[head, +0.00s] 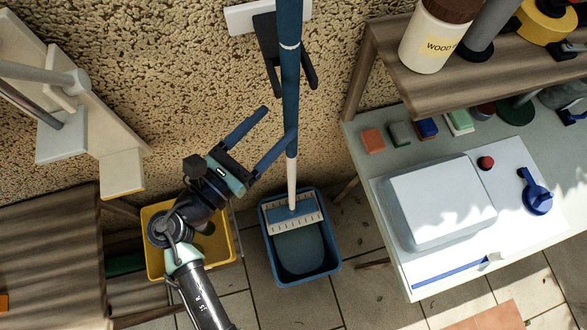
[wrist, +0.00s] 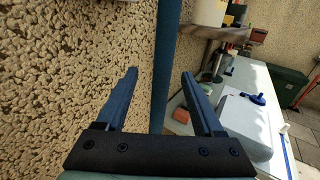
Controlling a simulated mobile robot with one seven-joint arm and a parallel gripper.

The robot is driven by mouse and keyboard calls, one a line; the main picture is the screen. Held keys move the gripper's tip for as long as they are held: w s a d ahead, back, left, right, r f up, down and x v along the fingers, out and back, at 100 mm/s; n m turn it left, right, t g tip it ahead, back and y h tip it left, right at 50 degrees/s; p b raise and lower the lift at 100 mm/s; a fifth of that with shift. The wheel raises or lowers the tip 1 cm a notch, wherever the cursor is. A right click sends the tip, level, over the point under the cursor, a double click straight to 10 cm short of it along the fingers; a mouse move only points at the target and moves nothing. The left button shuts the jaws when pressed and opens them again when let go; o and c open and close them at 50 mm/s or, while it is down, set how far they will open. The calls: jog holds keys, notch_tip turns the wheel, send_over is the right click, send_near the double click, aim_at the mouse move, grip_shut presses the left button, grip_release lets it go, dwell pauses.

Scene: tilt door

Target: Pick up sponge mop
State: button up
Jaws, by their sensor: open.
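The sponge mop (head: 290,92) stands nearly upright. Its long blue pole has a white lower section, and its head rests in a blue bucket (head: 268,262) on the floor. The upper pole passes in front of a dark wall holder. My gripper (head: 280,121) is open beside the mid-pole, coming from the lower left. One fingertip overlaps the pole in the head view. In the wrist view the pole (wrist: 168,40) shows in the gap between my gripper's fingers (wrist: 160,73). I cannot tell whether it is between them or just beyond their tips.
A dark two-pronged wall holder (head: 268,45) is behind the upper pole. A yellow bucket (head: 157,262) stands beneath my arm. On the right are a pale worktable (head: 358,150) and a wooden shelf (head: 375,60). A rough wall lies close behind the mop.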

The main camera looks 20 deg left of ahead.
jog(key=x, duration=0.2)
jog(key=shift+w+d, duration=0.1)
jog(key=shift+w, duration=0.2)
jog(key=p+x, duration=0.1)
jog(key=x, duration=0.2)
jog(key=p+x, duration=0.1)
jog(key=x, duration=0.1)
jog(key=shift+w+d+f, duration=0.25)
jog(key=shift+d, duration=0.05)
grip_shut()
jog(key=shift+r, duration=0.1)
dwell(0.8)
